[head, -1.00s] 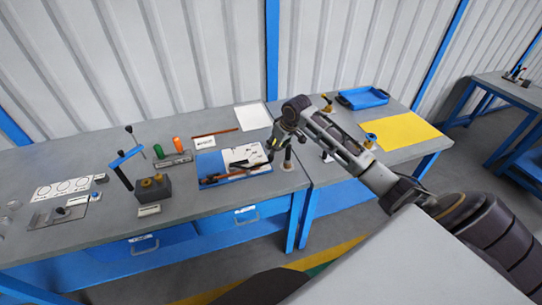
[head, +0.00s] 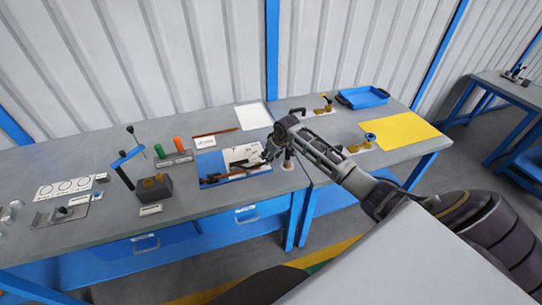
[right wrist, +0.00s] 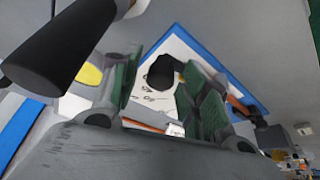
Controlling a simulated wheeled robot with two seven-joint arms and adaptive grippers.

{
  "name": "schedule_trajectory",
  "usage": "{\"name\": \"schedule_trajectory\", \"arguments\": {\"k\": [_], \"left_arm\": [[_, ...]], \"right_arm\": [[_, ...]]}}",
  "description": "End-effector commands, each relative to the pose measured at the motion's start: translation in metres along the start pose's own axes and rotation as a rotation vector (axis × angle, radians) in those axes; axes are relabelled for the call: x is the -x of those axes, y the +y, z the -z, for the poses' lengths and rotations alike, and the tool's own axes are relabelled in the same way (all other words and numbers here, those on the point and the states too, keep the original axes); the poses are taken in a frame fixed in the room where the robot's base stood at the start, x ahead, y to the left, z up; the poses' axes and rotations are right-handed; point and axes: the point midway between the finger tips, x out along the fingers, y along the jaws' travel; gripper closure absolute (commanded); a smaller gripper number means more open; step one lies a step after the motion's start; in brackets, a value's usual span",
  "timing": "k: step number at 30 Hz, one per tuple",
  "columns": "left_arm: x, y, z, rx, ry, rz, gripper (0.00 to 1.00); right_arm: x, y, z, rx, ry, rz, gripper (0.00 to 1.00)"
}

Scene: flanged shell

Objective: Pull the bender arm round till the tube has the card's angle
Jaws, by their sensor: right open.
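A blue-edged board (head: 205,168) lies on the bench with a white drawn card (head: 240,154) on it, and a dark bar with an orange-brown part (head: 222,177) along its front. I cannot tell clearly which part is the bender arm or the tube. My right gripper (head: 268,153) is over the board's right end. In the right wrist view its green-padded fingers (right wrist: 163,92) are apart, with a dark rounded end (right wrist: 161,72) showing between them; contact is unclear. A large black cylinder (right wrist: 62,45) crosses that view's upper left. My left gripper is not in view.
A dark block with a brass top (head: 154,187) and a blue-barred stand (head: 127,157) are at left. A dark upright post (head: 288,158) stands close right of my gripper. A yellow mat (head: 402,131) and blue tray (head: 362,97) are further right.

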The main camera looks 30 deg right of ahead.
Motion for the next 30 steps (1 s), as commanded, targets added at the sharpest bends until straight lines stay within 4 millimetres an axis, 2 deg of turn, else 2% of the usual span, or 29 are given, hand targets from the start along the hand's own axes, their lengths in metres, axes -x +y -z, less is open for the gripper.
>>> {"name": "schedule_trajectory", "arguments": {"k": [11, 21, 30], "left_arm": [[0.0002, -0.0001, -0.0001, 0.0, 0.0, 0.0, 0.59], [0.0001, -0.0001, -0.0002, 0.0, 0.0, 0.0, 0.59], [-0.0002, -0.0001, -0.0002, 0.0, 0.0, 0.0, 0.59]], "right_arm": [[-0.0025, 0.0002, 0.0, 0.0, 0.0, -0.001, 0.56], [-0.0023, 0.0003, 0.0, 0.0, 0.0, -0.001, 0.99], [-0.0024, 0.0006, 0.0004, 0.0, 0.0, -0.001, 1.0]]}}
